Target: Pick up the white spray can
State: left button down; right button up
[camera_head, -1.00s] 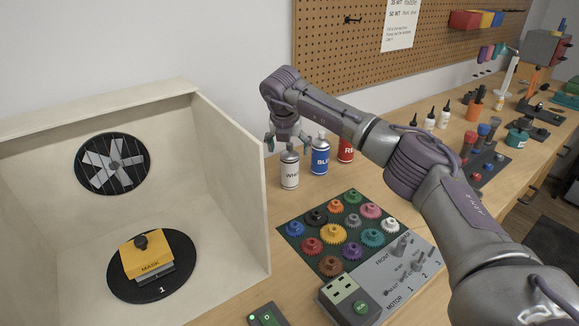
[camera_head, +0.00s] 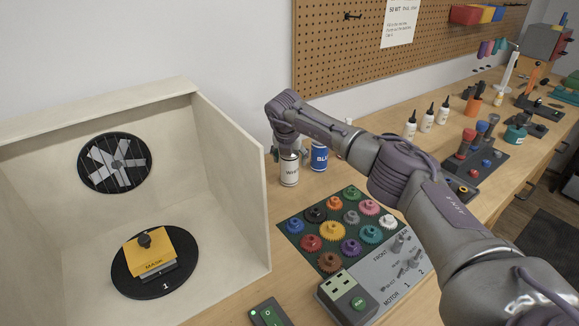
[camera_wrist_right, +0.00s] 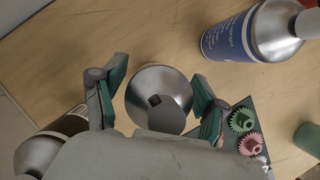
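The white spray can (camera_head: 290,172) stands upright on the wooden bench, right of the pale wooden booth. Its silver domed top also shows in the right wrist view (camera_wrist_right: 158,98). My right gripper (camera_head: 288,146) is over the can's top. In the right wrist view its two green-padded fingers (camera_wrist_right: 157,92) are open on either side of the dome, with a visible gap at each side. My left gripper is not in view.
A blue can (camera_head: 319,156) stands close right of the white one. A dark-labelled can (camera_wrist_right: 45,145) is on the other side in the wrist view. A gear tray (camera_head: 284,228) and control panel lie in front. The booth wall (camera_head: 240,180) is close at left.

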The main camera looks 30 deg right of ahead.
jog(key=c, duration=1)
jog(key=shift+o, duration=0.2)
